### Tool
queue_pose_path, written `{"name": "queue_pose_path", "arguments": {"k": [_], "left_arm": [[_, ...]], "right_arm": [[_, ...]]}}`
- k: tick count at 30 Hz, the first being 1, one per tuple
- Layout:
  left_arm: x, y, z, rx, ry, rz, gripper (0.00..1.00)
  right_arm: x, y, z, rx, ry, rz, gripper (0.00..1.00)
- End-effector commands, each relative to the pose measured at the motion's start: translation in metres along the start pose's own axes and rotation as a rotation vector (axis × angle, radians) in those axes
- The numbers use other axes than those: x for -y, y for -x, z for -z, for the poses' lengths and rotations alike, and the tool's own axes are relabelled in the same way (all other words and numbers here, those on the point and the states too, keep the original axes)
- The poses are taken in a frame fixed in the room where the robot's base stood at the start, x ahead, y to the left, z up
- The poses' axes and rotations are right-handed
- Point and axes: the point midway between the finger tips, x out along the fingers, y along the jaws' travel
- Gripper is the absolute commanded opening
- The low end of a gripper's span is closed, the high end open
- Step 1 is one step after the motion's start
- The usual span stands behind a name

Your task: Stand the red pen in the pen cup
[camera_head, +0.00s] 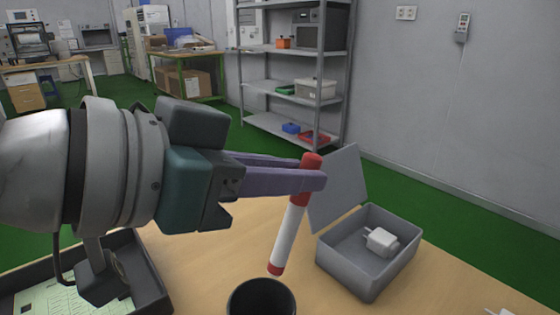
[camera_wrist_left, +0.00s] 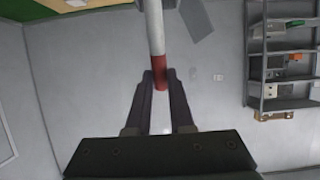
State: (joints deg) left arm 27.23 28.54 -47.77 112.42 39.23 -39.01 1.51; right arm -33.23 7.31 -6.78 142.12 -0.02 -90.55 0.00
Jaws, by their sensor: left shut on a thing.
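The red pen (camera_head: 290,235) has a white body with red ends and hangs tilted, its lower end leaning left. My left gripper (camera_head: 312,181) is shut on its upper red part and holds it in the air. In the left wrist view the pen (camera_wrist_left: 156,35) extends beyond the fingertips of my left gripper (camera_wrist_left: 160,80). The black pen cup (camera_head: 262,297) stands at the bottom edge of the head view, partly cut off. The pen's lower tip appears just above and slightly right of the cup's rim in the picture. My right gripper is not in view.
A grey open box (camera_head: 345,275) with a white plug (camera_head: 381,241) inside stands right of the cup, its lid raised. A dark tray (camera_head: 146,270) with papers lies at the left. Another white item (camera_head: 500,311) is at the bottom right. The wooden table between is clear.

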Motion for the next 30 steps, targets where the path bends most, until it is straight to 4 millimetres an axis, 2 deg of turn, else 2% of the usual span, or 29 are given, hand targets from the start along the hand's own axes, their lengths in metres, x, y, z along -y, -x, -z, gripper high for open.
{"name": "queue_pose_path", "arguments": {"k": [1, 8, 21, 30], "left_arm": [[0.000, -0.002, -0.009, 0.001, 0.000, 0.000, 0.00], [0.000, -0.001, -0.029, 0.001, 0.000, 0.001, 0.00], [0.000, -0.001, -0.064, 0.001, 0.002, 0.000, 0.00], [0.000, 0.000, -0.074, 0.000, 0.000, 0.000, 0.00]], "right_arm": [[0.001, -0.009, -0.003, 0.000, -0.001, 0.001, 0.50], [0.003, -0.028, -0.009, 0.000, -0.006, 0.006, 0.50], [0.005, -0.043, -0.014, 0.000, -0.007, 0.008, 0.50], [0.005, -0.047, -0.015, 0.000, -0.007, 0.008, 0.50]]}}
